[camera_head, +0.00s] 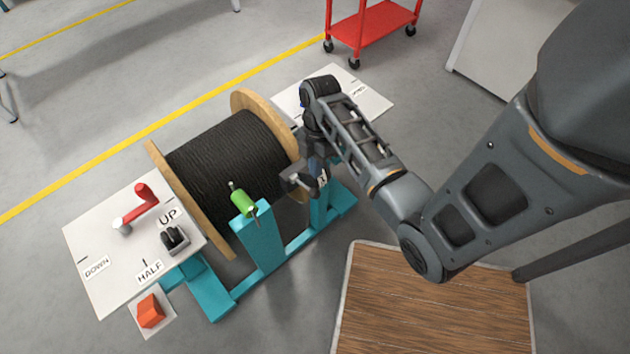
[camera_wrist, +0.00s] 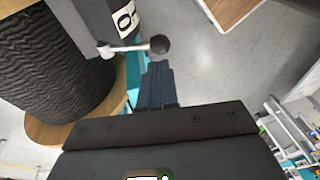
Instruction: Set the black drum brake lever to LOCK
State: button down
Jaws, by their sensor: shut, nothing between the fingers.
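The brake lever (camera_wrist: 130,47) shows in the wrist view as a short metal rod with a black ball knob (camera_wrist: 160,44). It points right from its pivot, beside the black cable reel (camera_wrist: 45,60). A white label (camera_wrist: 125,18) starting with "O" is above it, partly cut off. My gripper (camera_wrist: 160,72) is shut and empty, its fingertips just below the knob; I cannot tell whether they touch. In the head view my gripper (camera_head: 294,181) is at the right end of the reel (camera_head: 228,160), and the lever is hidden or too small to make out.
A teal stand (camera_head: 258,240) carries the reel and a green handle (camera_head: 242,201). The left panel (camera_head: 105,270) has a red lever (camera_head: 147,195) and a black switch (camera_head: 175,238). An orange block (camera_head: 151,311) sits below. A right panel (camera_head: 375,105) lies behind my arm.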

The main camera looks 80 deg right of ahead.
aim_at(314, 190)
jog(key=shift+x, duration=2.65)
jog(key=shift+f, duration=0.1)
